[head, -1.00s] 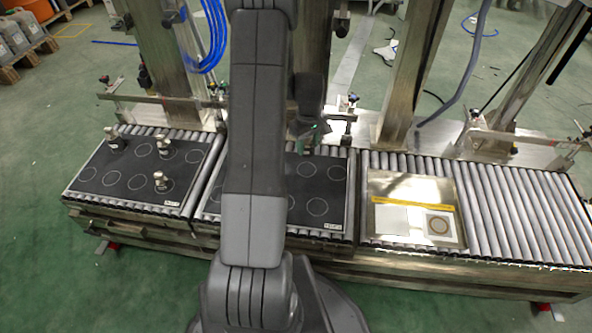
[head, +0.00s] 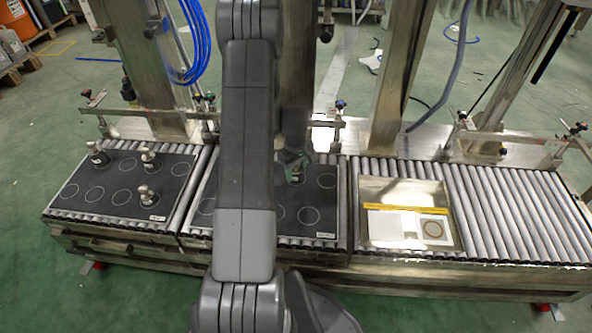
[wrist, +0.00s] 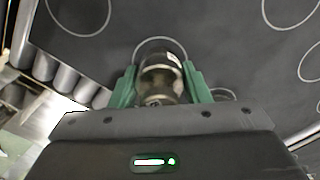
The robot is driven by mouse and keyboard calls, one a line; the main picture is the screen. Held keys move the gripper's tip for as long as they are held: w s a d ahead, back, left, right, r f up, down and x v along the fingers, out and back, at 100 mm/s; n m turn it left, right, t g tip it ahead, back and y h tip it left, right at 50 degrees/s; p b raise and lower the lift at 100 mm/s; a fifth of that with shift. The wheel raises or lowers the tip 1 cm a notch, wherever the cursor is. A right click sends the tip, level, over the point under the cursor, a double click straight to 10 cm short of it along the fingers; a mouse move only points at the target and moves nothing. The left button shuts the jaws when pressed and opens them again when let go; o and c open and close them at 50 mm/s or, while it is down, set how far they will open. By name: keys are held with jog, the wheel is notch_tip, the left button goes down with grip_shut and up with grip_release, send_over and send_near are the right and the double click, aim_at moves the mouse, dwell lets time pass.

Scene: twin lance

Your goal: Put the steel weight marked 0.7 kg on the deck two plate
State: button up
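A steel weight (wrist: 160,82) with a dark top and a pale label sits between the green fingers of my gripper (wrist: 161,88) in the wrist view. The fingers press on both its sides. The label is too small to read. In the head view my gripper (head: 294,166) holds the weight (head: 297,179) low at a back circle of the middle black plate (head: 326,212). I cannot tell whether the weight touches the plate. My arm hides the plate's left part. The plate's tag is not legible.
The left black plate (head: 75,204) carries three steel weights, at back left (head: 98,155), back middle (head: 148,158) and front right (head: 147,194). A steel sheet (head: 385,187) with white cards lies on the rollers at right. Steel posts and clamps stand behind.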

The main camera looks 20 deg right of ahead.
jog(key=o, duration=0.4)
jog(key=shift+r, duration=0.1)
notch_tip(320, 180, up, 12)
jog(key=p, duration=0.3)
jog(key=shift+p, duration=0.4)
notch_tip(320, 180, down, 13)
jog(key=b, duration=0.4)
notch_tip(320, 180, up, 4)
jog(key=shift+f+p, duration=0.15)
jog(key=shift+p, duration=0.55)
jog(key=shift+r, duration=0.5)
